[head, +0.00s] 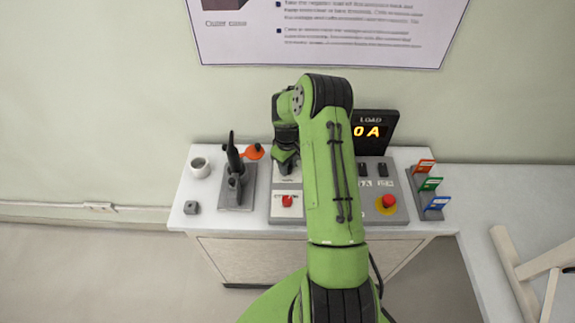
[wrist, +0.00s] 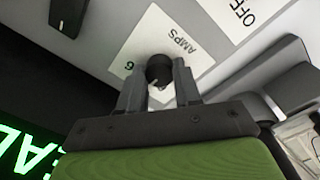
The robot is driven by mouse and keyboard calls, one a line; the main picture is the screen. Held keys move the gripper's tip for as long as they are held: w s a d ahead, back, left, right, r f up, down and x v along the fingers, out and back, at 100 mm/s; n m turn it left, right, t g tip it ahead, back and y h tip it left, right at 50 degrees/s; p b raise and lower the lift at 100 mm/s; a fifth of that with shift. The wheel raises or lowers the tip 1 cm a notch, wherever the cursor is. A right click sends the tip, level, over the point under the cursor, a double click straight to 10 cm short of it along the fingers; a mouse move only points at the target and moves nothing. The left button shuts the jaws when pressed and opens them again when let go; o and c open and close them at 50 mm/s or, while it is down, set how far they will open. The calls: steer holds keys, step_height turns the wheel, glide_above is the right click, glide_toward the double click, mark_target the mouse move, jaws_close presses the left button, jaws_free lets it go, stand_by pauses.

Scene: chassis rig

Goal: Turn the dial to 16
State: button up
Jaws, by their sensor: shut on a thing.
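The dial (wrist: 158,69) is a small round black knob with a pale mark, on a white plate (wrist: 152,32) lettered AMPS. My gripper (wrist: 160,84) is shut on the dial, one finger on each side. A green "6" shows by the left finger; any digit before it and the other scale numbers are hidden. In the head view my gripper (head: 284,167) is low over the left part of the control panel (head: 280,216), and the dial is hidden there. The LOAD display (head: 372,120) shows "0 A", with its left part behind my arm.
A black lever on a grey base (head: 236,198) stands left of the panel, with an orange-red item (head: 253,152) behind it. A white cup (head: 200,166) and small grey block (head: 191,208) are at the left. A red button (head: 389,201) and coloured tags (head: 430,184) are at the right.

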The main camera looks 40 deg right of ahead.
steer(key=m+b, duration=0.2)
steer(key=m, duration=0.1)
steer(key=shift+m, duration=0.4)
steer(key=shift+m+b, duration=0.7)
steer(key=shift+m, duration=1.3)
steer(key=o, duration=1)
steer(key=shift+o, duration=0.2)
step_height(320, 180, up, 16)
steer(key=p, duration=0.1)
steer(key=shift+a, duration=0.2)
steer(key=shift+w, duration=0.1)
